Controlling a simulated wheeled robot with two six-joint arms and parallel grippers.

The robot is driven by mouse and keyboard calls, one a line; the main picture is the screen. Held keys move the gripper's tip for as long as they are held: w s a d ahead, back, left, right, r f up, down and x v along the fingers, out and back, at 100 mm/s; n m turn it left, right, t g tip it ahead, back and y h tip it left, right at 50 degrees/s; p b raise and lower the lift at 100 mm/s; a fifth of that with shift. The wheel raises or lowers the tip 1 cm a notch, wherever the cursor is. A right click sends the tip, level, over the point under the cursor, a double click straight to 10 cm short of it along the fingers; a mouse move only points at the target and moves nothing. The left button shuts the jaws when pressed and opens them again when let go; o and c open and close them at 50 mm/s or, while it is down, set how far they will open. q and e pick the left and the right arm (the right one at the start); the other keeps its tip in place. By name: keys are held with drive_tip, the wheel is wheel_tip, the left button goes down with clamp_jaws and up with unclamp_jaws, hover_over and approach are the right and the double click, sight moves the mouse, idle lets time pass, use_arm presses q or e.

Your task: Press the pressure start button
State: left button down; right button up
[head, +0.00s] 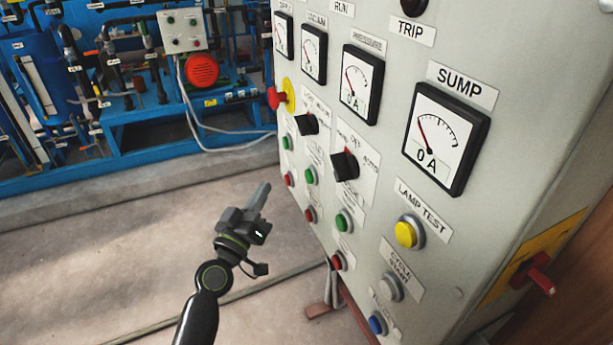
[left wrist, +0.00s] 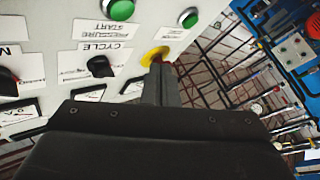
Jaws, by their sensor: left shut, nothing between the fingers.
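The grey control panel (head: 440,60) fills the right of the head view. A green button (left wrist: 120,10) in the left wrist view has a label (left wrist: 95,30) beside it that seems to read pressure start, upside down. It appears to match the green button (head: 310,176) under the first black selector in the head view, where labels are too small to read. My left gripper (head: 263,188) is shut and empty, left of the panel, its fingers pointing up toward it. In the left wrist view its fingertips (left wrist: 160,65) overlap the yellow plate. My right gripper is not in view.
A red emergency stop (head: 276,98) on a yellow plate, black selectors (head: 345,165), other green buttons (head: 343,220), red buttons (head: 337,261) and a yellow lamp-test button (head: 406,234) crowd the panel. A red handle (head: 540,280) sticks out at right. Blue pipework stands behind open floor.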

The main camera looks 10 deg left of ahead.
sight(309, 176)
use_arm(q)
drive_tip(key=w+d, duration=0.3)
drive_tip(key=d, duration=0.2)
drive_tip(key=shift+w+d+b, duration=0.3)
idle(0.7)
idle(1.2)
drive_tip(key=shift+w+d, duration=0.25)
drive_tip(key=shift+d, duration=0.1)
drive_tip(key=shift+w+d+b, duration=0.25)
drive_tip(key=shift+d+b, duration=0.05)
drive_tip(key=shift+d, duration=0.05)
idle(0.8)
drive_tip(key=shift+a, duration=0.1)
drive_tip(key=shift+s+a, duration=0.5)
drive_tip(key=shift+a, duration=0.1)
